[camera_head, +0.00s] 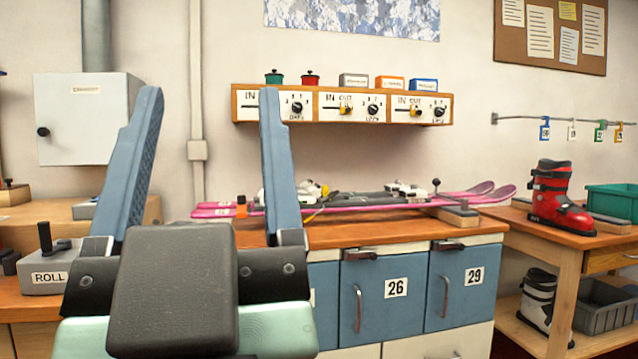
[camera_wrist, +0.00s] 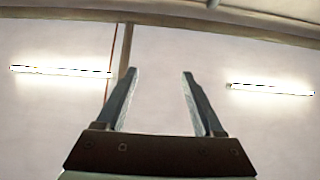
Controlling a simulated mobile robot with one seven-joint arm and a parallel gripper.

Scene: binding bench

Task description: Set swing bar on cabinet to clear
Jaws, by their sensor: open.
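My gripper (camera_head: 210,95) is raised in the near left of the head view, its two blue-grey fingers wide apart with nothing between them. In the wrist view my gripper (camera_wrist: 160,75) points at the upper wall and lights. Blue cabinet door 26 (camera_head: 385,300) and blue cabinet door 29 (camera_head: 461,287) are under the bench, right of my gripper and apart from it. A dark bar (camera_head: 360,254) sits across the top of door 26, and another dark bar (camera_head: 447,245) is atop door 29. A third door is mostly hidden behind my gripper. I cannot tell the bars' settings.
Pink skis (camera_head: 480,192) lie along the bench top (camera_head: 400,231). A switch shelf (camera_head: 340,122) and grey wall box (camera_head: 85,118) are on the wall. A ROLL block (camera_head: 50,278) is at left. A red boot (camera_head: 556,200) stands on the right table. Space before the doors looks clear.

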